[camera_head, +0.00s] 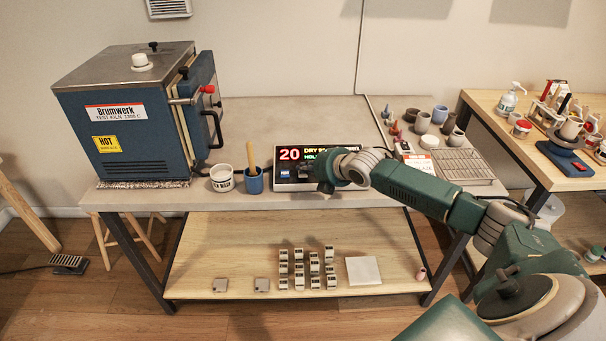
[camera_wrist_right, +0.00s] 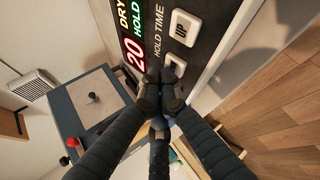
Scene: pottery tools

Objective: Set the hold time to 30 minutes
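The kiln controller (camera_head: 279,183) lies on the grey worktable with its display facing me. The display shows a red 20, with DRY and HOLD text partly hidden by my right arm. In the right wrist view the display (camera_wrist_right: 134,45) also reads 20, beside a HOLD TIME label and a pale UP button (camera_wrist_right: 185,28). My right gripper (camera_head: 325,186) is over the controller's front. Its fingertips (camera_wrist_right: 162,88) are together with nothing between them, partly covering a second pale button (camera_wrist_right: 175,65) below UP. I cannot tell whether they touch it. My left gripper is out of view.
A blue kiln (camera_head: 130,115) stands on the worktable's left. A white cup (camera_head: 221,179) and a blue pot (camera_head: 253,181) with a wooden handle stand left of the controller. Cups and a rack (camera_head: 462,165) stand right. The worktable (camera_head: 290,120) behind the controller is clear.

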